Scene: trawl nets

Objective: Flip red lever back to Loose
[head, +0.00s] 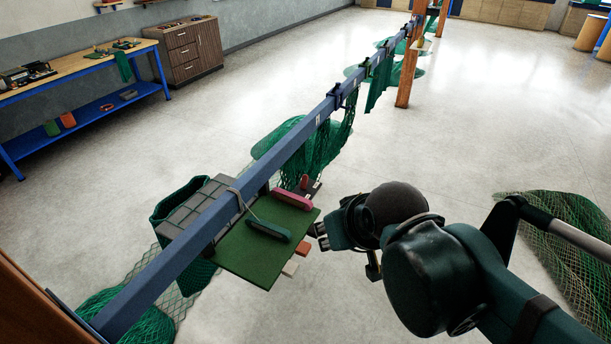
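A small red lever (304,182) stands up from a dark plate (314,190) beside the blue beam, just behind the green board. Pale marks show on the plate, too small to read. Which marked position the lever points to cannot be told. My gripper (319,236) is at the right edge of the green board, below and a little right of the lever in the picture, and apart from it. Its fingers are small and dark here, and whether they are open or shut is unclear. Nothing visible hangs from them.
The green board (245,255) carries a red-pink netting tool (292,199) and a green one (268,230). Orange (302,247) and white (290,268) blocks show at its right edge. Netting (560,225) lies right.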

